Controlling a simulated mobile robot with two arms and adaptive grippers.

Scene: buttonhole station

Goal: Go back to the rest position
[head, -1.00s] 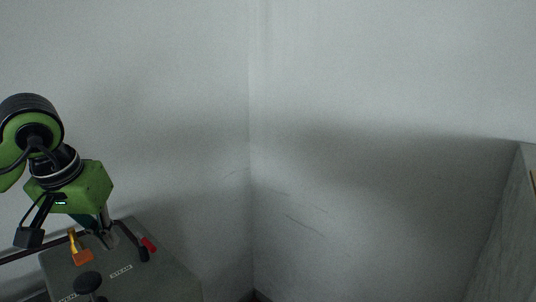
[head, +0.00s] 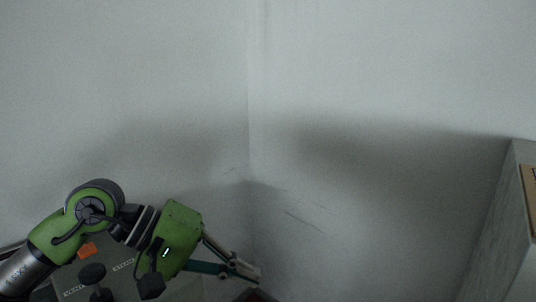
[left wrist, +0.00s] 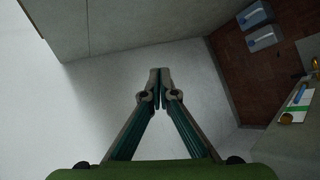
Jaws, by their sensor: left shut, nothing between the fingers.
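My left gripper (head: 254,277) reaches in from the lower left in the head view, in front of the wall corner and past the right side of the grey station. In the left wrist view the left gripper (left wrist: 160,73) has its two fingertips together with nothing between them. My right gripper is in neither view.
The grey station (head: 188,290) at lower left bears a black knob (head: 92,274) and an orange part (head: 87,250). A grey panel (head: 500,235) stands at the right. The left wrist view shows blue-grey bins (left wrist: 262,38) on a brown floor.

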